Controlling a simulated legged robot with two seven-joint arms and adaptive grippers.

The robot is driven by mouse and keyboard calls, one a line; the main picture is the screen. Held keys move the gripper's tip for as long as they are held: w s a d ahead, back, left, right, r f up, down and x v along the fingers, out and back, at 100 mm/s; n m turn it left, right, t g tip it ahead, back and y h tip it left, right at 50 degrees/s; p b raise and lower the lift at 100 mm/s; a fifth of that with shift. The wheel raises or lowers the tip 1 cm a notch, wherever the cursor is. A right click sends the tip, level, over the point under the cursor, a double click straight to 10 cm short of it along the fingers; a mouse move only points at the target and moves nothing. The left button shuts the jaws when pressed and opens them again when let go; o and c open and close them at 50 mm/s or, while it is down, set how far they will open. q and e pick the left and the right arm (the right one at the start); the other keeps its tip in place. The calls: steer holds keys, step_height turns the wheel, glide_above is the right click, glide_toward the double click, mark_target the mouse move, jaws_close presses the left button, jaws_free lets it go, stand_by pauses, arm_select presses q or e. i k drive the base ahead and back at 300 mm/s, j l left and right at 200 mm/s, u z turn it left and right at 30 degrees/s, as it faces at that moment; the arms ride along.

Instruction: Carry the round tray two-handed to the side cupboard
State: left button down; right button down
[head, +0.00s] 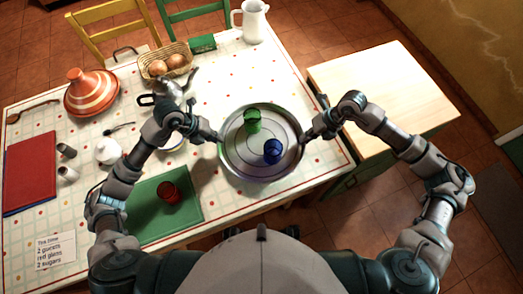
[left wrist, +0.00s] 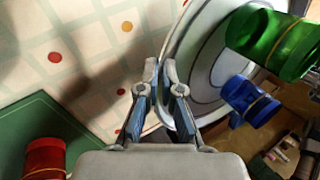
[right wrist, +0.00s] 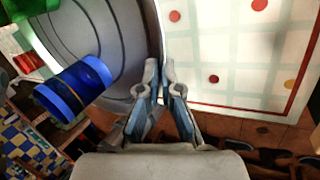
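The round metal tray (head: 236,166) is near the table's right front edge in the head view, with a green glass (head: 252,121) and a blue glass (head: 273,151) standing on it. My left gripper (head: 219,137) is at its left rim and my right gripper (head: 304,138) at its right rim. In the left wrist view the fingers (left wrist: 161,72) close around the rim; in the right wrist view the fingers (right wrist: 160,72) do the same. A shadow left of the tray suggests it is raised off the cloth. The side cupboard (head: 365,95) has a bare pale wooden top, right of the table.
A green mat (head: 150,222) with a red glass (head: 169,193) lies left of the tray. A teapot (head: 172,90), bread basket (head: 150,68), tagine (head: 92,92) and white jug (head: 252,22) stand farther back. A narrow gap separates table and cupboard.

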mark_target(393, 102)
steer(key=i+l+u, duration=0.15)
steer(key=l+u, duration=0.25)
steer(key=l, duration=1.4)
steer(key=k+l+u, duration=0.1)
steer(key=l+u, duration=0.25)
steer(key=l, duration=1.45)
